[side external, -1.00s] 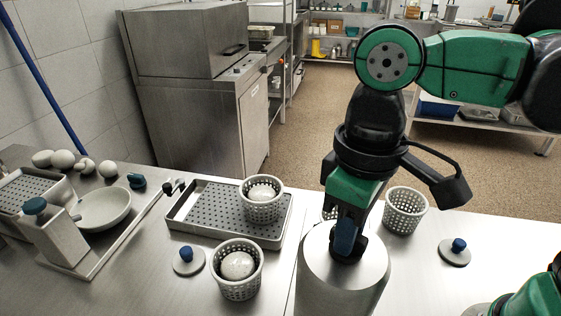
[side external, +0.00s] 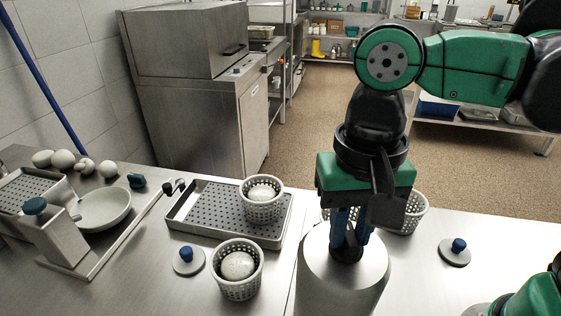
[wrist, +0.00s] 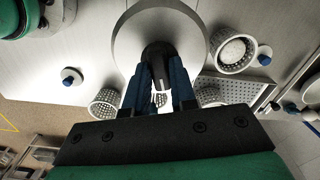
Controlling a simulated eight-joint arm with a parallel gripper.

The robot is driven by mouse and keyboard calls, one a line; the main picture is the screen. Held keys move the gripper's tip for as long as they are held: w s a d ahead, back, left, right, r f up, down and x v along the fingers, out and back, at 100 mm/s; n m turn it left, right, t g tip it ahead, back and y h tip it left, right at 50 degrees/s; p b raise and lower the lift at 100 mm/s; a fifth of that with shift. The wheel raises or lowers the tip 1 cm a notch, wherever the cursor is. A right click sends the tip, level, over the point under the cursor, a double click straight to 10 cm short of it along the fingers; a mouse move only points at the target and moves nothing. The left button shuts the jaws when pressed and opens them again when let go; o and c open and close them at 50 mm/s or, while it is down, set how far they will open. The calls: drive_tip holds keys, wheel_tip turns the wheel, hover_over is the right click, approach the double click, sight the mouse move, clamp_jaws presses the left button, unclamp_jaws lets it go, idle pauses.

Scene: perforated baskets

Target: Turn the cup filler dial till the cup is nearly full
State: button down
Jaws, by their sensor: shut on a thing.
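A black dial (side external: 347,254) sits on top of a broad metal cylinder (side external: 342,285) at the front centre. It also shows in the wrist view (wrist: 158,52), with a pale line on it. My gripper (side external: 346,246) comes down from above, its blue fingers shut on the dial; they also show in the wrist view (wrist: 159,76). A perforated cup (side external: 238,280) with a pale round thing inside stands left of the cylinder. Another such cup (side external: 262,210) sits on a perforated tray (side external: 205,215). I cannot tell which cup the dial fills, nor any fill level.
A grey lid with a blue knob (side external: 189,260) lies left, another (side external: 455,252) right. A perforated basket (side external: 416,213) stands behind my gripper, partly hidden. A white bowl (side external: 104,212), a dispenser (side external: 58,238) and pale balls (side external: 62,159) are far left. The counter's right side is mostly clear.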

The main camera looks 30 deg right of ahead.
sight(349, 233)
drive_tip(key=shift+m, duration=0.6)
drive_tip(key=c, duration=0.7)
unclamp_jaws()
drive_tip(key=shift+r, duration=2.85)
